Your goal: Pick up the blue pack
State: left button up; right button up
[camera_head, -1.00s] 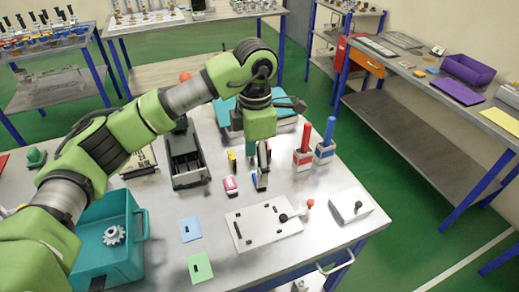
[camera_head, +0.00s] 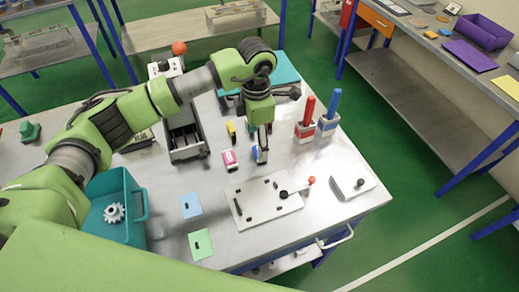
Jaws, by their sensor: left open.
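The blue pack (camera_head: 260,155), small with a blue side and a pale side, stands on the metal table near its middle. My left gripper (camera_head: 262,138) is open and points down right above and behind it. Its fingers are small and dark here, and overlap the top of the pack in the picture. I cannot tell whether they touch it. A pink and white pack (camera_head: 229,159) lies just left of the blue pack, and a yellow item (camera_head: 231,131) stands behind. My right gripper is not in view.
A white plate with a lever (camera_head: 264,203) lies in front. Red (camera_head: 305,125) and blue (camera_head: 329,117) handled holders stand to the right. A dark open-topped box (camera_head: 187,143) is on the left, with a teal bin (camera_head: 117,215) holding a white gear. Blue and green cards lie at the front.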

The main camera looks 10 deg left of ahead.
aim_at(257, 146)
pick_arm(q)
notch_tip(257, 146, down, 3)
jog(key=shift+w+a+f+p, duration=0.1)
jog(key=shift+f+p, duration=0.1)
jog(key=shift+p, duration=0.85)
jog(key=shift+f, duration=0.65)
jog(key=c, duration=1)
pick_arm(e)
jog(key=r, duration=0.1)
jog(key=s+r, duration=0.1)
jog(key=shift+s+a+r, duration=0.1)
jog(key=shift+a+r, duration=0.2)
pick_arm(q)
jog(key=shift+w+r, duration=0.1)
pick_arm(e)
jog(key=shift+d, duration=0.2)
